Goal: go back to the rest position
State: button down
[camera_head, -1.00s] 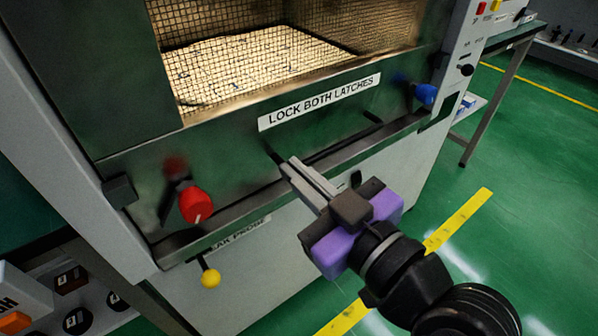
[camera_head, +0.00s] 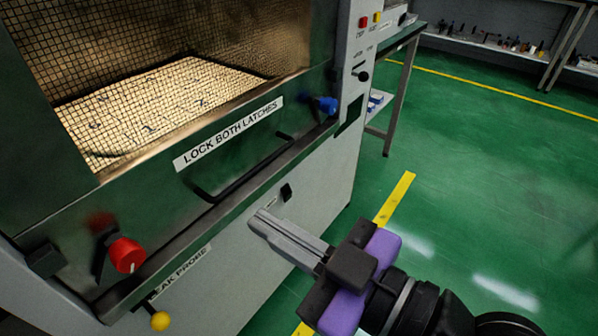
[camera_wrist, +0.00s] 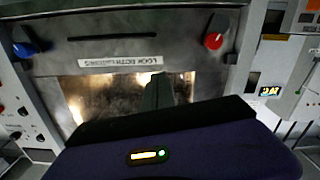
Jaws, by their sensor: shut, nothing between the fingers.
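My gripper (camera_head: 262,222) is shut and empty. In the head view it is in front of the microwave generator's lower front panel (camera_head: 235,265), to the right of and below the black door handle (camera_head: 243,172), apart from the handle. In the wrist view the shut fingers (camera_wrist: 157,92) point toward the door, which appears upside down. The door's mesh window (camera_head: 150,90) is closed off behind its frame, with a lit chamber inside. The label "LOCK BOTH LATCHES" (camera_head: 228,133) is above the handle.
A red latch knob (camera_head: 127,254) is at the door's left, a blue one (camera_head: 326,104) at its right. A yellow knob (camera_head: 160,321) sticks out below. A side table (camera_head: 404,40) stands at the right. The green floor (camera_head: 480,190) at the right is clear.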

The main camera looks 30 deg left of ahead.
jog(key=w+d+r+m+t, duration=0.3)
jog(key=w+d+m+t, duration=0.3)
jog(key=w+m+t, duration=0.25)
jog(key=d+f+m+t+h, duration=0.8)
jog(key=d+f+m+h, duration=0.15)
jog(key=d, duration=0.55)
jog(key=s+d+f+g+h, duration=0.1)
jog(key=s+d+f+h, duration=0.2)
jog(key=s+d+f, duration=0.35)
jog(key=s+d+f+m+g+h, duration=0.1)
jog(key=s+d+f+h, duration=0.2)
jog(key=s, duration=0.7)
jog(key=s+d+f+g+h, duration=0.1)
jog(key=s+d+f+h, duration=0.1)
jog(key=s+d+f, duration=0.5)
notch_tip(320, 180, up, 22)
jog(key=s+p, duration=0.1)
jog(key=p, duration=1.9)
jog(key=shift+s+a, duration=0.35)
jog(key=shift+a, duration=0.05)
